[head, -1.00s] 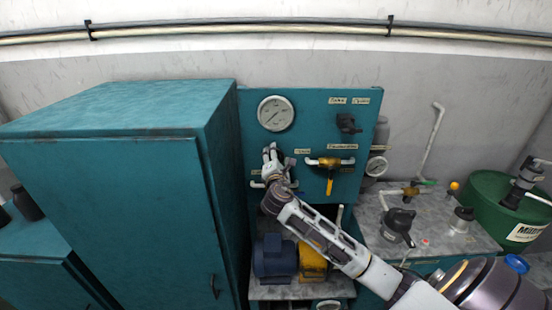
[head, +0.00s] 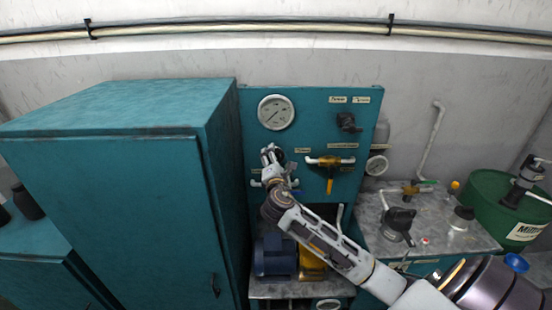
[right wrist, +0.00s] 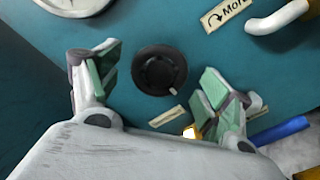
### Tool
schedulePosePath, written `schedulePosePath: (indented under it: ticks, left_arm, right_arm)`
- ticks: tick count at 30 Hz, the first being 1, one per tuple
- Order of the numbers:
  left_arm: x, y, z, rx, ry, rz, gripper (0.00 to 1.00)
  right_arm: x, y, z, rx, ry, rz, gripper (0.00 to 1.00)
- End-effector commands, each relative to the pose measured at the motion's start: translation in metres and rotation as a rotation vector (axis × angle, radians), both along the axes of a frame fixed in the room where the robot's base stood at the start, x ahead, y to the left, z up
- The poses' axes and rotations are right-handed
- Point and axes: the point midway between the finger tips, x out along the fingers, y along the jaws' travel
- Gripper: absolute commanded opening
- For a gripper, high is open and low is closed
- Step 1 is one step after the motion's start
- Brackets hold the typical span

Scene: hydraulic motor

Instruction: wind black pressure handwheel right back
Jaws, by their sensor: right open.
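The black pressure handwheel (right wrist: 160,70) is a round black disc on the teal panel, with a small light mark at its lower right rim. In the head view my right gripper (head: 271,155) is in front of the panel below the large gauge and covers much of that spot. In the right wrist view the open right gripper (right wrist: 160,80) has one green-padded finger left of the handwheel and the other to its lower right. Both fingers look clear of the rim; the depth between them is hard to judge. My left gripper is not in view.
A yellow-handled valve (head: 330,175) and a black knob (head: 347,122) sit to the right on the panel. The large white gauge (head: 276,112) is above. A tall teal cabinet (head: 110,200) stands close on the left. A blue motor (head: 273,256) is below.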

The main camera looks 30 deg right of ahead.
Motion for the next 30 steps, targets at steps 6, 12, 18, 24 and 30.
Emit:
schedulePosePath:
  ticks: [6, 12, 18, 24, 30]
  left_arm:
    - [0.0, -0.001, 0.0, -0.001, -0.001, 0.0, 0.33]
    - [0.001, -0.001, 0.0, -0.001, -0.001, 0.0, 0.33]
    - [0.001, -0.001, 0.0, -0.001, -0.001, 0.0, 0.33]
    - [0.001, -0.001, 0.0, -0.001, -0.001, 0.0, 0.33]
    - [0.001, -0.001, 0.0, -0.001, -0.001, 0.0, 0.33]
  right_arm:
    - [-0.023, 0.014, -0.001, 0.001, 0.002, 0.001, 0.79]
    - [-0.045, 0.028, -0.001, 0.001, 0.002, 0.001, 0.79]
    - [-0.065, 0.041, -0.001, 0.001, 0.002, 0.001, 0.79]
    - [-0.078, 0.048, -0.001, 0.0, 0.002, 0.0, 0.79]
    - [-0.082, 0.05, -0.001, -0.001, 0.002, -0.001, 0.79]
